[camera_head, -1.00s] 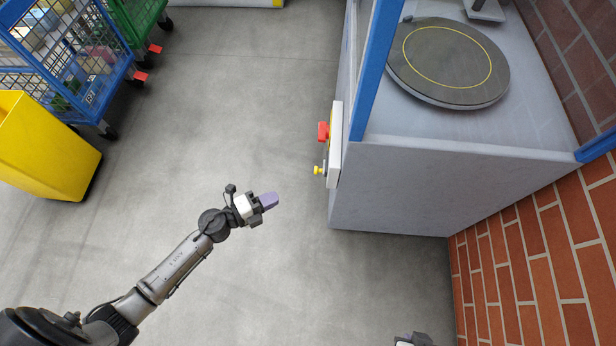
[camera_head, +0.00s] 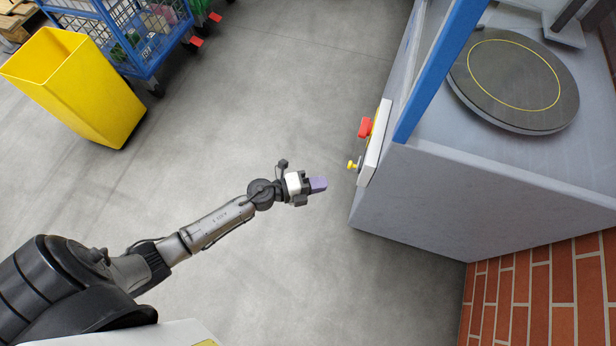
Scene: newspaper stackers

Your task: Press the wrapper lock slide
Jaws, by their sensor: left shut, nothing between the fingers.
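The wrapper machine (camera_head: 450,195) is a grey cabinet with blue posts, on the right. A light control plate (camera_head: 375,150) stands on its left side, carrying a red button (camera_head: 365,127) and a small yellow knob (camera_head: 352,165). I cannot tell for sure which of these is the lock slide. My left gripper (camera_head: 318,185) is shut and empty, its purple fingertips pointing right. In the picture it sits just left of and below the yellow knob, with a gap between them. My right gripper is not in view.
A round dark turntable (camera_head: 485,85) with a yellow ring sits on the machine. A brick wall (camera_head: 520,290) lies at lower right. A yellow bin (camera_head: 95,95) and blue wire cart (camera_head: 150,60) stand at upper left. The grey floor (camera_head: 270,80) between is clear.

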